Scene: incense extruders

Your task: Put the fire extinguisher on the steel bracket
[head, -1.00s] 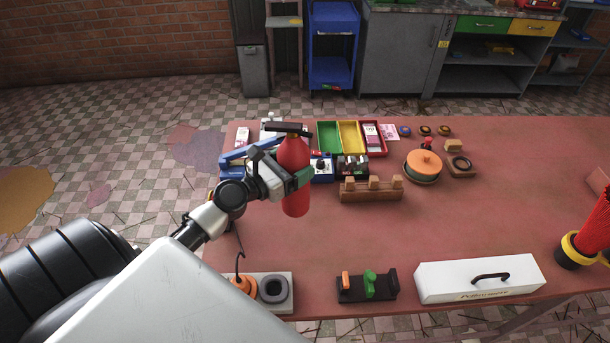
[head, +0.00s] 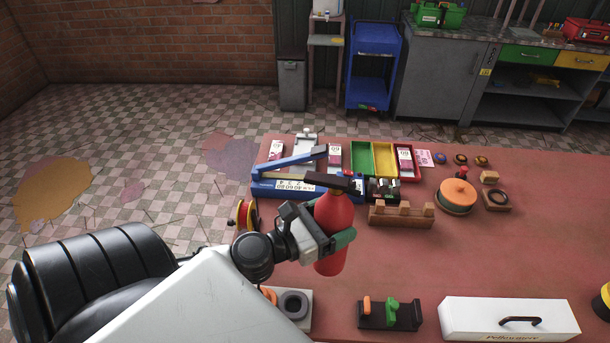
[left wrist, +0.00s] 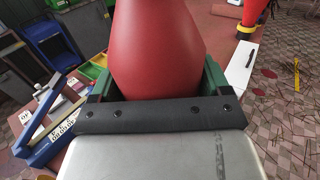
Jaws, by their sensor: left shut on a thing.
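The red fire extinguisher (head: 333,230) is held upright by my left gripper (head: 342,240) over the left part of the table. In the left wrist view the red body of the extinguisher (left wrist: 155,45) fills the space between the green fingers. The gripper is shut around its body. The extinguisher's dark top shows above the gripper in the head view. I cannot make out the steel bracket for certain. My right gripper is not in view.
A blue lever press (head: 290,180) stands at the table's back left. A wooden rack (head: 400,217), colored trays (head: 361,158), an orange-lidded pot (head: 457,195), a small clamp stand (head: 388,316) and a white toolbox (head: 508,317) stand around. The red table (head: 545,240) is clear at right.

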